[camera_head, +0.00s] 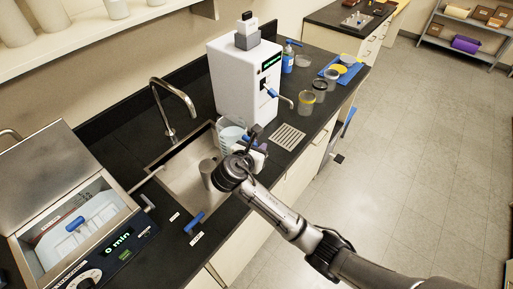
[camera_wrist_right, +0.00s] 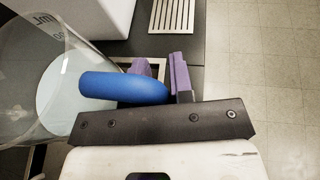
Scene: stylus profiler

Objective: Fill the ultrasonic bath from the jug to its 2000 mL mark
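The clear jug (camera_head: 231,133) is near the back right of the sink, beside the white dispenser. In the right wrist view its clear wall (camera_wrist_right: 40,60) shows printed markings and a pale bluish disc inside; I cannot tell if that is water. My right gripper (camera_head: 256,143) is at the jug's blue handle (camera_wrist_right: 120,88). Its purple fingertips (camera_wrist_right: 162,74) appear closed around the handle, which partly hides one finger. The ultrasonic bath (camera_head: 72,233) stands at lower left with its lid open and its display reading 0 min. Its fill mark is not readable. My left gripper is not in view.
The sink (camera_head: 183,182) with a tall tap (camera_head: 169,104) lies between the bath and the white dispenser (camera_head: 238,84). A drain grate (camera_head: 287,137) and jars (camera_head: 306,103) are to the right. A blue lever (camera_head: 194,222) is at the front.

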